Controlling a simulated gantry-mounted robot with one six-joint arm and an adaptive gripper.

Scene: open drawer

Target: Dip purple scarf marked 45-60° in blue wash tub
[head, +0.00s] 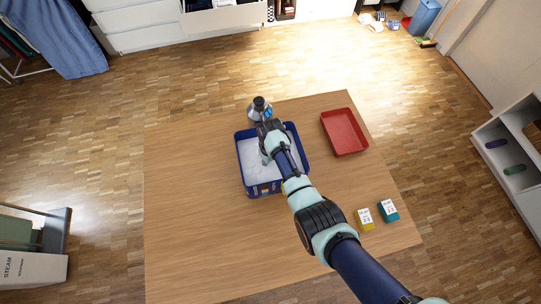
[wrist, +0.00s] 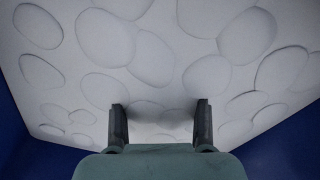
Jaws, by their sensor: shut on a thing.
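The blue wash tub (head: 247,186) stands on the table, filled with white foam that also fills most of the wrist view (wrist: 140,45). My gripper (wrist: 161,125) is down at the foam inside the tub, with its fingers a little apart around something hidden under the foam. In the head view my gripper (head: 272,152) is over the tub, mostly covered by my own wrist. I cannot make out a purple scarf or any 45-60° mark in either view.
A bottle with a black cap (head: 259,108) stands just behind the tub. A red tray (head: 344,132) lies to its right. Labelled yellow (head: 365,220) and teal (head: 388,211) blocks sit near the table's right edge. The left side of the table is bare.

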